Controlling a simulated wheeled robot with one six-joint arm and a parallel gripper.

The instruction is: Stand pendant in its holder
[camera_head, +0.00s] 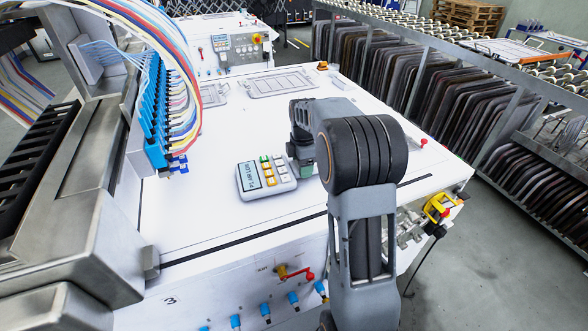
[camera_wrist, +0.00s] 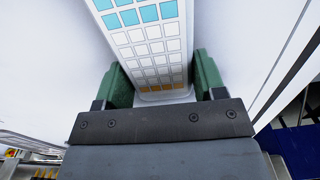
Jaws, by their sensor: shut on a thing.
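The pendant is the white keypad (camera_wrist: 154,60) with rows of teal, white and orange buttons in the wrist view. It sits between the two green fingers of my gripper (camera_wrist: 154,82), which is shut on it near its orange-button end. Its far end runs out of the top of that view. In the head view my gripper (camera_head: 301,158) points down over the white table top, and my arm hides most of it and the pendant. I cannot make out the pendant's holder in either view.
A small console (camera_head: 266,174) with a screen and coloured buttons lies left of my gripper on the white table (camera_head: 228,130). The nozzle gantry with blue fittings (camera_head: 157,110) and hoses stands at left. A yellow-black device (camera_head: 440,207) is on the table's right side.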

